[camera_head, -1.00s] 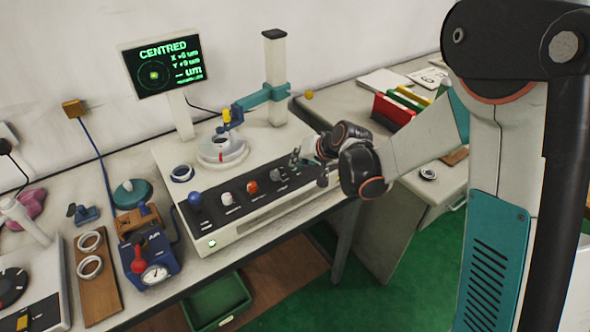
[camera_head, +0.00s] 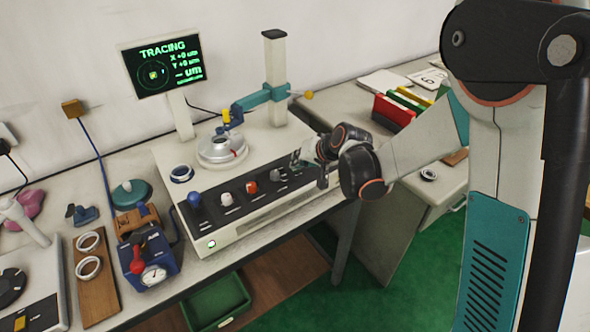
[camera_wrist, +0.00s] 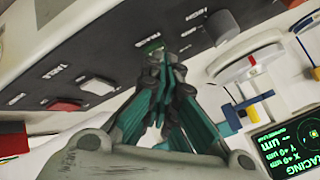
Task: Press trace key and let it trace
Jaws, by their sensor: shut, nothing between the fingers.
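The trace key is not clearly seen in the head view, as my gripper (camera_head: 297,160) covers the right end of the control panel (camera_head: 262,198). In the wrist view my gripper (camera_wrist: 152,55) is shut and empty, its fingertips at the dark panel; a bit of green shows at the tips, perhaps the key. The screen (camera_head: 163,64) reads TRACING in green. A metal ring (camera_head: 220,143) sits on the round turntable (camera_head: 213,162) under the probe arm (camera_head: 250,98).
The panel also carries a blue knob (camera_head: 194,199), a white knob (camera_head: 227,198) and a red knob (camera_head: 251,187). Two rings lie on a wooden board (camera_head: 97,298). Coloured bins (camera_head: 393,110) stand at the right.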

